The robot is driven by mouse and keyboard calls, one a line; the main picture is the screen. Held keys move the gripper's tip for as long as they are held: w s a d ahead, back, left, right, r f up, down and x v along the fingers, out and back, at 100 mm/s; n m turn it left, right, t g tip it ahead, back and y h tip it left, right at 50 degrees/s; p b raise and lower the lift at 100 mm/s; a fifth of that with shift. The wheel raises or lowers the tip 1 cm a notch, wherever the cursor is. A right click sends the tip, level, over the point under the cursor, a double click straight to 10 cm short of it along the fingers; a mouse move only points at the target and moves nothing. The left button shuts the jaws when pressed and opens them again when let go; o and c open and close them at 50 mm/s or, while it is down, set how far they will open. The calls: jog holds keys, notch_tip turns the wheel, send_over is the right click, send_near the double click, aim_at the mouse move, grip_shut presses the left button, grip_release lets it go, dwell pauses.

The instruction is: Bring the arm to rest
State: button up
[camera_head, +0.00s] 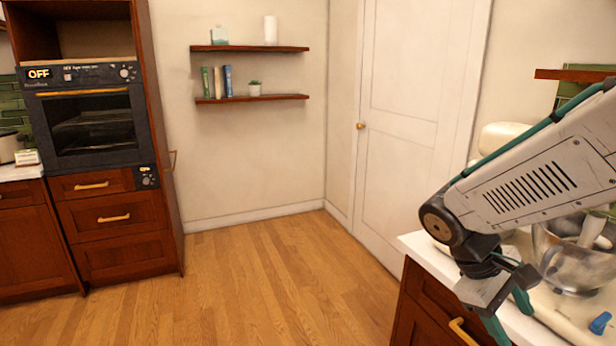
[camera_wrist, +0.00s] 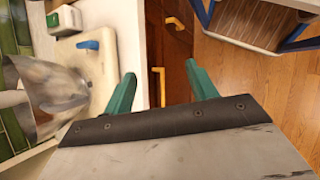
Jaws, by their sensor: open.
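My gripper (camera_head: 508,312) is at the lower right of the head view, in front of the white counter's edge, with the arm reaching in from the right and bent down at the wrist. In the wrist view, the green fingers of my gripper (camera_wrist: 162,88) stand apart with nothing between them. Past the fingers show the counter edge and the dark red cabinet front (camera_wrist: 174,50) with gold handles.
A white counter (camera_head: 416,243) bears a stand mixer with a metal bowl (camera_head: 572,262) and a blue object (camera_head: 599,322), close to my gripper. An oven (camera_head: 93,122) stands at the left. The wooden floor (camera_head: 260,280) is clear between. A white door (camera_head: 415,110) is shut.

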jog(key=s+a+r+m+t+y, duration=0.2)
jog(key=s+a+r+y, duration=0.1)
jog(key=s, duration=0.2)
jog(key=s+a+r+m+t+y, duration=0.2)
jog(key=s+a+r+m+y, duration=0.1)
jog(key=s, duration=0.3)
jog(key=shift+s+r+m+y, duration=0.3)
jog(key=shift+r, duration=0.05)
